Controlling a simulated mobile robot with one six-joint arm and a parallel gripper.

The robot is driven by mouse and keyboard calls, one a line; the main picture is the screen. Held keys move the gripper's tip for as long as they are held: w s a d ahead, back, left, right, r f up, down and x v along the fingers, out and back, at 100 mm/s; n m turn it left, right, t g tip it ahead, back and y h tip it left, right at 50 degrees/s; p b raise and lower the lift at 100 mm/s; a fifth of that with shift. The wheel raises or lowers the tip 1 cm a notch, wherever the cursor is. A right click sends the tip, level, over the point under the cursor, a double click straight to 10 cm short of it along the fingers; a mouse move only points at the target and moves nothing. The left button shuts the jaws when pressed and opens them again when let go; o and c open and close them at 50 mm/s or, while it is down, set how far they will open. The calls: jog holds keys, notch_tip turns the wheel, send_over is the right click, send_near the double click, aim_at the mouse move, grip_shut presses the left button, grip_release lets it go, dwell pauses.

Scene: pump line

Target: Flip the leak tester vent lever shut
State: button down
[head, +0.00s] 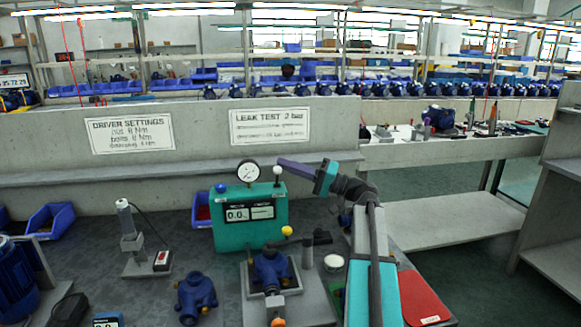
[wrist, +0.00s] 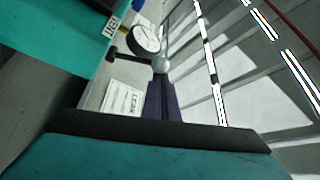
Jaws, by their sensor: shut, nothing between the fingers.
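The leak tester (head: 240,234) is a teal box with a display on its front and a round gauge (head: 248,171) on top. Its vent lever (head: 277,171) stands upright at the top right corner, with a pale ball on its end. My gripper (head: 283,163) is shut and empty, its purple fingers reaching left to the ball. In the wrist view the fingertips (wrist: 160,80) are right at the grey ball (wrist: 160,65) and overlap it; I cannot tell whether they touch. The dark lever stem (wrist: 122,59) runs left to the teal box.
A blue pump in a clamp fixture (head: 270,272) with a yellow knob stands before the tester. Another blue pump (head: 196,297) and a driver on a stand (head: 131,240) are to the left. A red pad (head: 423,298) lies right of my arm. A low wall (head: 200,150) runs behind.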

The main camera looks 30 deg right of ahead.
jog(key=s+d, duration=0.4)
jog(key=d, duration=0.4)
jog(key=shift+s+d+f+p, duration=0.3)
jog(key=shift+s+d+f, duration=0.05)
jog(key=shift+f, duration=0.05)
dwell(0.5)
